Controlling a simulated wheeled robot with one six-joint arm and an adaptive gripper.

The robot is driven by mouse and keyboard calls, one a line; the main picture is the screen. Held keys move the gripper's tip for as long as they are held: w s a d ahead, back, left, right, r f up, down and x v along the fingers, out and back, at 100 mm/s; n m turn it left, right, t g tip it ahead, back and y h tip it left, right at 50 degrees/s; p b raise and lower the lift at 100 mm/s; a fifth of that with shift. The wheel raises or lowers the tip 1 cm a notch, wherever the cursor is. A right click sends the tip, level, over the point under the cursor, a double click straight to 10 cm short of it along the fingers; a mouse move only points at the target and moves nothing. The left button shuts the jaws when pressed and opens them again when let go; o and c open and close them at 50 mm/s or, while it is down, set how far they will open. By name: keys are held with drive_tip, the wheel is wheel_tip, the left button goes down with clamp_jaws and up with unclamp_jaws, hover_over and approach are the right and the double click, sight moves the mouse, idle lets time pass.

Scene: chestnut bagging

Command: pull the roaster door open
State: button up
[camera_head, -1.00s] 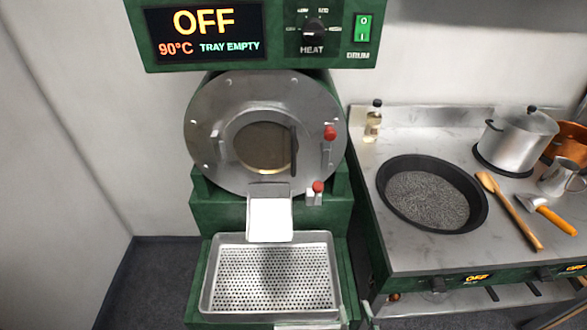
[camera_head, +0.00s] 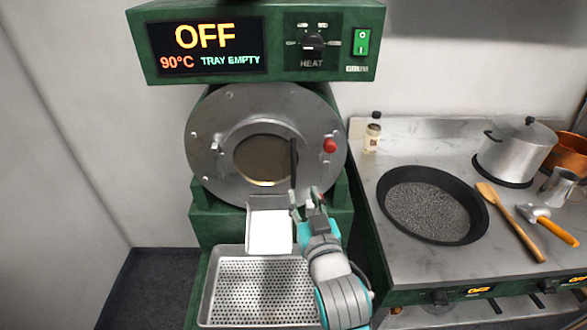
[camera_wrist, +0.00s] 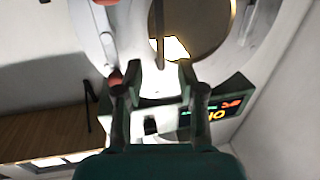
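The roaster's round grey door (camera_head: 222,165) fills the drum front and looks closed. It has a round window (camera_head: 262,160), a dark upright bar (camera_head: 293,160) and a red knob (camera_head: 330,146) on its right side. My gripper (camera_head: 309,199) is below the bar, at the door's lower right edge, beside the white chute (camera_head: 268,232). In the wrist view its two fingers (camera_wrist: 161,78) are apart, with nothing clearly held. A red knob (camera_wrist: 115,78) lies just outside one finger.
The display (camera_head: 207,48) reads OFF, 90°C, TRAY EMPTY. A perforated tray (camera_head: 212,288) sits below the chute, partly behind my arm. On the right, a counter holds a black pan (camera_head: 388,212), a pot (camera_head: 515,155), a wooden spoon (camera_head: 500,214) and a small bottle (camera_head: 372,138).

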sight(294, 171)
drive_tip(key=x, duration=1)
drive_tip(key=shift+w, duration=0.35)
clamp_jaws()
